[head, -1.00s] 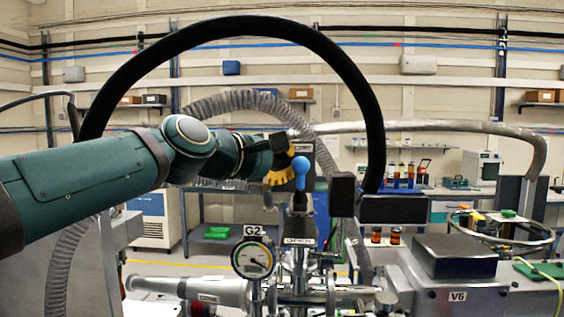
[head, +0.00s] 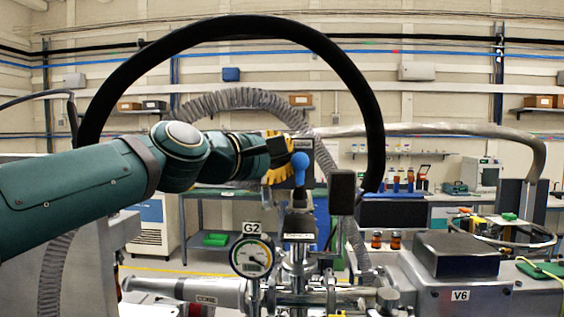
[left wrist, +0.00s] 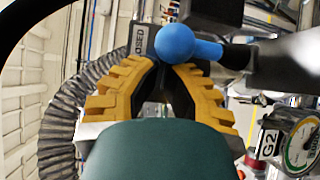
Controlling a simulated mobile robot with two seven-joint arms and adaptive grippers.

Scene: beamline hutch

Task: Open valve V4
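A blue ball knob (head: 300,161) tops a short lever on the pipework, above a plate (head: 299,237) that seems to read OPEN. No V4 label is legible. My left gripper (head: 279,158), with yellow ridged fingers, is just left of the knob, partly behind it. In the left wrist view the blue knob (left wrist: 174,42) lies across the tips of my left gripper (left wrist: 168,66). The fingers stand apart with a dark gap between them; whether they touch the knob is unclear. A plate reading CLOSED (left wrist: 138,38) shows behind the knob. My right gripper is not in view.
Gauge G2 (head: 252,257) stands below left of the lever. A black block (head: 342,192) is close on its right. A black hose (head: 345,62) arches over the arm. A box labelled V6 (head: 460,296) is at right. Benches stand behind.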

